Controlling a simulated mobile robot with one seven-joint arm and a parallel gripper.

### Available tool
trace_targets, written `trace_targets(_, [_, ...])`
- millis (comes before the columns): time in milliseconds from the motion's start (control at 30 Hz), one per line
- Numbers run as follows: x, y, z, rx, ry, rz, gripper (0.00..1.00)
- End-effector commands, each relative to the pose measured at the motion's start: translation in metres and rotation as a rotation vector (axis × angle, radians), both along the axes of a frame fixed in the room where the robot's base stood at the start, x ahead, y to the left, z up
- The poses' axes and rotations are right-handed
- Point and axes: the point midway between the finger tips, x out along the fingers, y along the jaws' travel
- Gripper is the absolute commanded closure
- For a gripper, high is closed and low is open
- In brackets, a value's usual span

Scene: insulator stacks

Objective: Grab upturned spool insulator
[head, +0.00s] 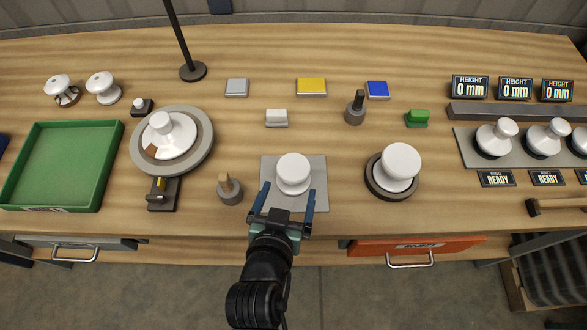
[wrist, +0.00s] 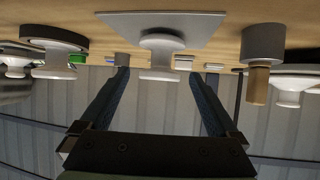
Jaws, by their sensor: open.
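A white spool insulator (head: 293,172) stands on a square grey plate (head: 316,170) near the front middle of the bench, with a broad rounded end uppermost. In the wrist view, which shows the bench upside down, the insulator (wrist: 160,58) is centred between the fingertips, with the grey plate (wrist: 205,22) at its base. My gripper (head: 287,197) is open and empty at the plate's front edge. Its two blue fingers point toward the insulator, one on each side. Contact with the insulator cannot be made out.
A larger white insulator (head: 401,160) sits on a dark ring to the right. A grey post with a wooden peg (head: 229,188) stands close left, beside a round turntable (head: 206,148) bearing another insulator. A green tray (head: 107,150) is far left. Bench behind the plate is fairly clear.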

Motion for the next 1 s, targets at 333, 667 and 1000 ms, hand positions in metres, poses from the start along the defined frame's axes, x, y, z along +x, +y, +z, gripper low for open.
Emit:
trace_targets(333, [0.026, -0.005, -0.012, 0.001, -0.001, 0.000, 0.04])
trace_targets(667, [0.061, -0.011, -0.030, 0.000, -0.001, 0.000, 0.04])
trace_targets(1000, [0.067, -0.012, -0.035, 0.000, -0.001, 0.000, 0.04])
